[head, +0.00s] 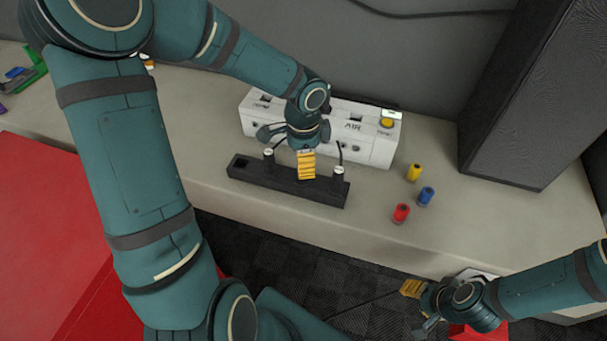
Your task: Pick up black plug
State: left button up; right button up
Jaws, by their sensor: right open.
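A long black holder (325,196) lies on the beige bench. Two dark upright plug-like pieces with pale tops, one at left (268,157) and one at right (339,176), stand in it. I cannot tell which is the black plug. My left gripper (306,166) points down over the middle of the holder, between these two pieces. One yellow finger pad shows; its other finger is hidden, so its opening and any contact are unclear. My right gripper (416,308) is open at lower right, beyond the bench's front edge, away from the holder.
A white box (376,150) marked AIR, with a yellow button, stands behind the holder. Yellow (414,172), blue (426,196) and red (401,213) cylinders stand to its right. A tall dark speaker-like box (525,110) is at far right. The bench front is bare.

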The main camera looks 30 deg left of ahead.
pick_arm(q)
jog(key=shift+w+a+f+b, duration=0.15)
jog(key=shift+f+b, duration=0.15)
jog(key=shift+f, duration=1.15)
jog(key=shift+w+a+f+b, duration=0.1)
jog(key=shift+f+b, duration=0.2)
jog(key=shift+f, duration=1.15)
jog(key=shift+c, duration=0.2)
grip_shut()
